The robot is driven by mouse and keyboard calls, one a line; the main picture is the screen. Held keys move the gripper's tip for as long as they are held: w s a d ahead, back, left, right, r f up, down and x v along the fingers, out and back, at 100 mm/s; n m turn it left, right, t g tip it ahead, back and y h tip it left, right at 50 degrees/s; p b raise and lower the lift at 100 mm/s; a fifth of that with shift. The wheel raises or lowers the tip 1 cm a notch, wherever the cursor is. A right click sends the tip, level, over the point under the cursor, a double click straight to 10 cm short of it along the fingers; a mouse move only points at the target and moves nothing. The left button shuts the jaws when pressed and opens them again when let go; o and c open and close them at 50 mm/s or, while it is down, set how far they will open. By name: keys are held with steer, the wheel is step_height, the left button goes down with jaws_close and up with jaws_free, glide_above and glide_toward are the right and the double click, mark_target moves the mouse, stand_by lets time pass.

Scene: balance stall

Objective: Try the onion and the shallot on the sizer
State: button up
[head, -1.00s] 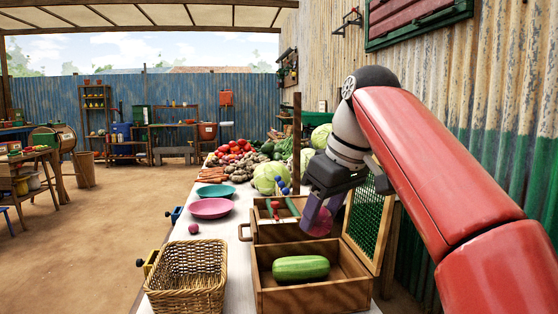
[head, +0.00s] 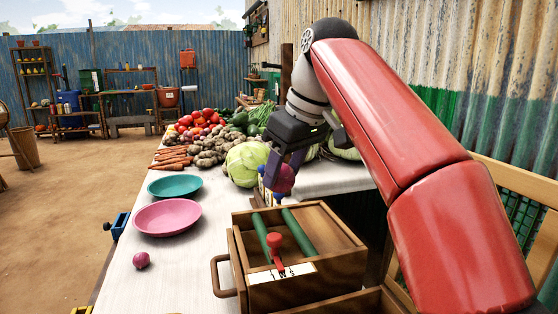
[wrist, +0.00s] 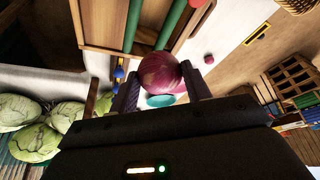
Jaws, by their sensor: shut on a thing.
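My gripper (head: 284,168) is shut on a round purple-red onion (head: 287,180), held in the air beyond the sizer in the head view. In the wrist view the onion (wrist: 158,72) sits between the two fingers. The sizer (head: 335,262) is a wooden box with two green rails (head: 297,232), a red knob and a small marked label on its front. The gap between the rails looks empty. The shallot (head: 141,259) is small and pinkish-purple and lies on the white table left of the sizer.
A pink plate (head: 166,217) and a teal plate (head: 174,185) lie on the table (head: 190,270) left of the sizer. A cabbage (head: 246,163) and heaped vegetables stand behind. An open wooden case edge shows at front right. Table around the shallot is clear.

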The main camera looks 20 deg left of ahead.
steer(key=shift+s+d+f, duration=0.15)
steer(key=shift+f, duration=1.75)
steer(key=shift+f+b, duration=1.45)
steer(key=shift+f, duration=0.8)
steer(key=o, duration=1.6)
steer(key=shift+r, duration=0.1)
steer(key=shift+r+p, duration=1.45)
steer(key=shift+r, duration=1.95)
